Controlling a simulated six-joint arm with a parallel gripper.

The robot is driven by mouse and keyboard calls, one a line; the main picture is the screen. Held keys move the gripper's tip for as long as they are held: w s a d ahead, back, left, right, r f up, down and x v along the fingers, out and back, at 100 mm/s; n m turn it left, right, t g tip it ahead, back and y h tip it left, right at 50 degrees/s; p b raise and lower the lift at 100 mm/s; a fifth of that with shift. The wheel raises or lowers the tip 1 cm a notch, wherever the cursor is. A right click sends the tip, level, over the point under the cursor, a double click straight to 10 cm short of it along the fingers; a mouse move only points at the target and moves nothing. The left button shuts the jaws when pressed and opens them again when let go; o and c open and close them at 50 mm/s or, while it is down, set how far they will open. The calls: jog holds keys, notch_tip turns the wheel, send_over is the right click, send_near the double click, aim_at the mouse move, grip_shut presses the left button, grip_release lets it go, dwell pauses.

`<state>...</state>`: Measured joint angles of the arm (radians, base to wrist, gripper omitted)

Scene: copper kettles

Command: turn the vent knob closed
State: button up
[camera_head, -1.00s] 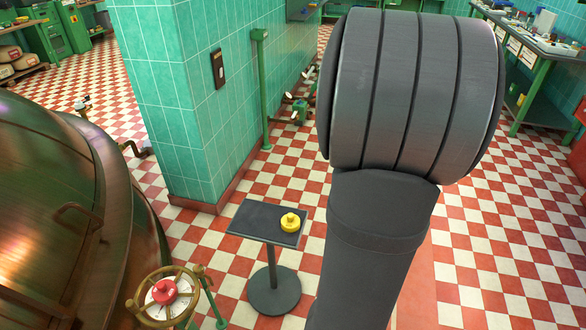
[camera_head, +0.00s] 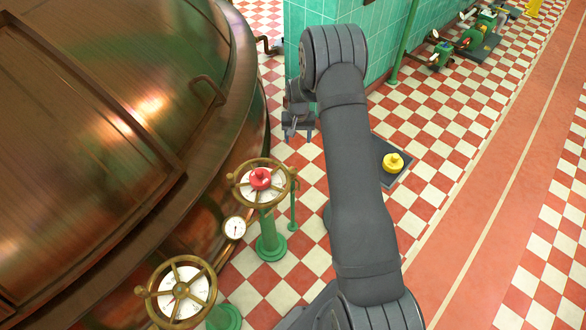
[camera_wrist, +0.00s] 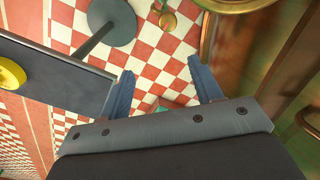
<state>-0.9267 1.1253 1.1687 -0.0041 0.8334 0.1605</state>
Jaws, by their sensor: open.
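A red knob (camera_head: 261,178) sits at the centre of a white dial inside a brass handwheel (camera_head: 285,192), on a green post beside the copper kettle. A yellow knob-like piece (camera_head: 393,162) sits on a small dark table (camera_head: 384,142), and shows at the left edge in the wrist view (camera_wrist: 10,73). I cannot tell from the pictures which one is the vent knob. My gripper (camera_head: 299,136) is above and beyond the red knob, apart from it, and left of the small table. In the wrist view my gripper (camera_wrist: 160,68) is open with nothing between its fingers.
The large copper kettle (camera_head: 110,130) fills the left side. A second brass handwheel (camera_head: 182,291) and a small gauge (camera_head: 234,228) stand near it. A green tiled pillar (camera_head: 300,30) rises behind my arm.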

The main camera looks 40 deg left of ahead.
aim_at(292, 170)
jog(key=f, duration=0.6)
jog(key=s+f, duration=0.1)
jog(key=f, duration=0.5)
jog(key=a+f, duration=0.1)
jog(key=f, duration=0.5)
jog(key=shift+s+a+f, duration=0.1)
jog(key=shift+s+f, duration=0.15)
jog(key=shift+f, duration=0.05)
jog(key=shift+c, duration=0.5)
jog(key=c, duration=0.9)
